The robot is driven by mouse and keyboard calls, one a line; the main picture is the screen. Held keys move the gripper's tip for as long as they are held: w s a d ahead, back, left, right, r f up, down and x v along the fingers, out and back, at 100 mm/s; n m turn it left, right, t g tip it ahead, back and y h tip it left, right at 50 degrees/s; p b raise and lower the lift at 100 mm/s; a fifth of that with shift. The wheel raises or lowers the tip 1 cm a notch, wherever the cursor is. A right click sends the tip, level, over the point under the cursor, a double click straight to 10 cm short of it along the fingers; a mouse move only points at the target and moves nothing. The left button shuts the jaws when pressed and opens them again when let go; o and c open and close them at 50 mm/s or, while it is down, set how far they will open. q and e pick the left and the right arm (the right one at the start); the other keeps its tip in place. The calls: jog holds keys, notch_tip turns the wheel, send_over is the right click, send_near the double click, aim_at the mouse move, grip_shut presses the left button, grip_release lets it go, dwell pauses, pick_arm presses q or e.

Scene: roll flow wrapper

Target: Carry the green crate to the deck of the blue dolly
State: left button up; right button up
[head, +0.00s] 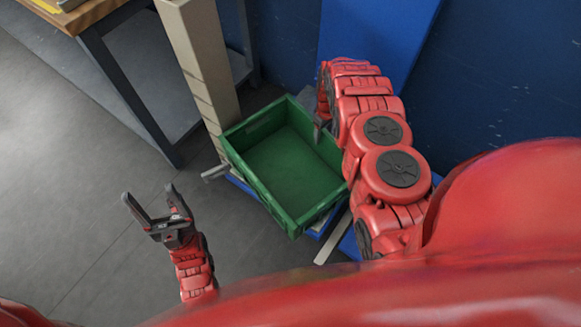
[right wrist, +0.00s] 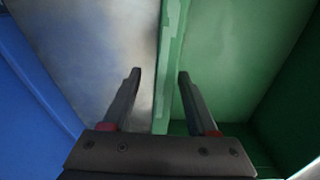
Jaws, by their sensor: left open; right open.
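The green crate (head: 285,165) is an empty open box in the middle of the head view. It sits over a low blue base (head: 240,186), mostly hidden, with grey bars sticking out; this may be the blue dolly. I cannot tell whether the crate rests fully on it. My right gripper (head: 320,130) is at the crate's far right rim, partly hidden by my arm. In the right wrist view its open fingers (right wrist: 160,75) stand either side of the green crate wall (right wrist: 172,50). My left gripper (head: 149,192) is open and empty, left of the crate and apart from it.
A beige post (head: 200,70) stands close behind the crate's far left corner. A wooden-topped table (head: 85,15) with dark legs is at the upper left. A blue panel (head: 375,40) leans by the dark blue wall (head: 500,80). The grey floor (head: 60,160) at left is clear.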

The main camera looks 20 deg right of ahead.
aim_at(322, 141)
notch_tip(322, 141, down, 4)
jog(key=shift+s+a+f+b, duration=0.15)
jog(key=shift+f+b, duration=0.1)
jog(key=shift+b, duration=0.3)
grip_shut()
dwell(1.1)
